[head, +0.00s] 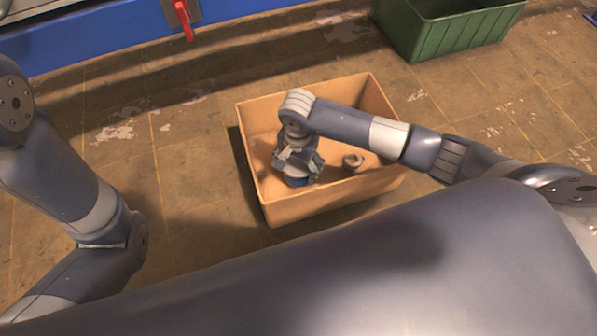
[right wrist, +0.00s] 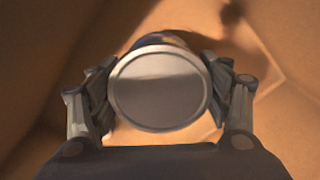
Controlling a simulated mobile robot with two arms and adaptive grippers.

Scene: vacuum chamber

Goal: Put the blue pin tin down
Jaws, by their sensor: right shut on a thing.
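My right gripper (head: 298,165) reaches down inside an orange-tan box (head: 300,209) on the floor. It is shut on the blue pin tin (head: 297,181), whose blue side shows low between the fingers in the head view. In the right wrist view the tin's round metallic top (right wrist: 158,88) faces the camera, between the two fingers of the right gripper (right wrist: 160,100). I cannot tell whether the tin touches the box floor. My left arm shows at the left of the head view, but its gripper is not in view.
A small greyish round object (head: 352,162) lies in the box, right of the gripper. A green crate (head: 452,35) stands at the back right. A blue structure with a red handle (head: 184,20) is at the back left. The floor left of the box is clear.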

